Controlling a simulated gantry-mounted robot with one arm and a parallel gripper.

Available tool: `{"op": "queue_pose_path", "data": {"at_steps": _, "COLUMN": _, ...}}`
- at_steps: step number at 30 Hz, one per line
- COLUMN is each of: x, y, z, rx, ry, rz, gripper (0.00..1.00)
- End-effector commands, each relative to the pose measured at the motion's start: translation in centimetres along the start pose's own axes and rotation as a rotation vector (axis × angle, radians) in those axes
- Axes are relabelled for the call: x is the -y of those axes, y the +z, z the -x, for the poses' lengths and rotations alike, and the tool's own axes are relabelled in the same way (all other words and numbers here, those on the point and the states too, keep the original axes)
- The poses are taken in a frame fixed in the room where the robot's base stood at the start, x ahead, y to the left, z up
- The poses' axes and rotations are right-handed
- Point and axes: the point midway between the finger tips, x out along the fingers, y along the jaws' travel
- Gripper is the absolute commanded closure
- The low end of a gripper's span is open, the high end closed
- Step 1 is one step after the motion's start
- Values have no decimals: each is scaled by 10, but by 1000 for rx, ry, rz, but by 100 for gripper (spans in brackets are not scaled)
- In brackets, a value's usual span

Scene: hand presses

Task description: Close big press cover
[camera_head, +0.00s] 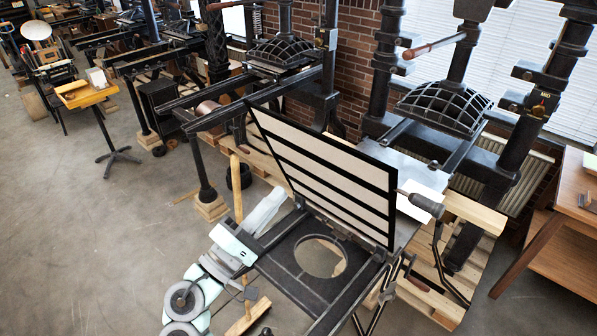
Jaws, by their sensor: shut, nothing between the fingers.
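The big press cover (325,170) is a black-framed panel with pale strips. It stands raised and tilted at the back of the flat press bed (285,265), a dark frame with a round opening. The press's domed black head (445,105) is behind it. My gripper (276,198) is a pale shape at the end of my white and teal arm, left of the bed and near the cover's lower left side. It looks shut and empty. Whether it touches the cover cannot be told. The cover's far side is hidden.
A wooden pallet (430,300) lies under the press. A second press with a domed head (282,55) stands to the left behind. A wooden desk (565,225) is at the right. A small yellow stand (86,94) is at far left.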

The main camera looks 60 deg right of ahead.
Motion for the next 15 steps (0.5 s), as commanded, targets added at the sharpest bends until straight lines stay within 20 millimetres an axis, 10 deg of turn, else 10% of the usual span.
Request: {"op": "queue_pose_path", "data": {"at_steps": 15, "x": -2, "y": 0, "z": -100, "rx": 1, "ry": 0, "rz": 0, "gripper": 100}}
